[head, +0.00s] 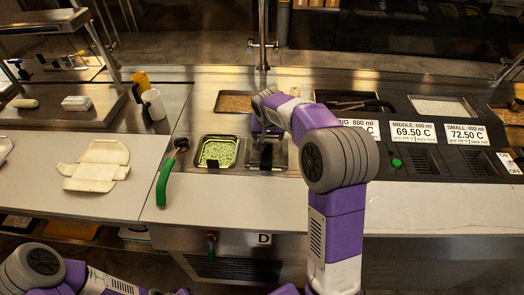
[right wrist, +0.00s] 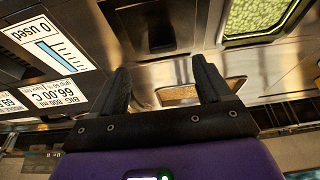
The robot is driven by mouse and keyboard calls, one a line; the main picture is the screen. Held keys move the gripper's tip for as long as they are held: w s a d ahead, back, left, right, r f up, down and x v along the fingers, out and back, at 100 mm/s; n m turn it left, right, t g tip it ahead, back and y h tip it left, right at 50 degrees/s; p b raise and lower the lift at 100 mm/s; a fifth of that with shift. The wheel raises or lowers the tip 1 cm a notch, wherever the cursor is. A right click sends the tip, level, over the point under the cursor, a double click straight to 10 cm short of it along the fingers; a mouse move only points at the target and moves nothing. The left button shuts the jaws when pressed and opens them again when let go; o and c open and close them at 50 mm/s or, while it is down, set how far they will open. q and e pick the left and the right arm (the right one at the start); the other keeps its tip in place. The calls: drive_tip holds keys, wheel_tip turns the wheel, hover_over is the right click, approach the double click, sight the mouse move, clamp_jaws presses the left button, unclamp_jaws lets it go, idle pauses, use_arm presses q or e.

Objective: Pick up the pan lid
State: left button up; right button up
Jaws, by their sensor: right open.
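The pan lid (right wrist: 160,38) shows in the right wrist view as a square metal cover with a black handle, near the top middle. In the head view the metal lid (head: 280,158) sits on the counter just right of the pan of green bits, partly hidden by my right gripper (head: 266,145). In the right wrist view the right gripper (right wrist: 160,80) has its two dark fingers spread apart with nothing between them. The lid lies beyond the fingertips, and no contact shows. Part of my left arm is at the bottom left of the head view; its fingers do not show.
The pan of green bits (head: 218,152) is left of the lid. A green-handled ladle (head: 167,176) lies further left. A pan of brown filling (head: 233,102) is behind. The pale front counter (head: 236,199) is clear.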

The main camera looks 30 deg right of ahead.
sight(267, 142)
drive_tip(key=b+x, duration=0.1)
drive_tip(key=x, duration=0.3)
drive_tip(key=shift+w+a+f, duration=0.1)
drive_tip(key=shift+w+f, duration=0.1)
drive_tip(key=shift+f, duration=0.1)
drive_tip(key=b+x, duration=0.1)
drive_tip(key=x, duration=0.4)
drive_tip(key=shift+w+f, duration=0.1)
drive_tip(key=shift+w, duration=0.1)
use_arm(q)
drive_tip(key=f, duration=0.1)
drive_tip(key=w+f, duration=0.1)
drive_tip(key=f, duration=0.1)
drive_tip(key=shift+w, duration=0.1)
use_arm(e)
drive_tip(key=c, duration=1.1)
drive_tip(key=shift+c, duration=0.2)
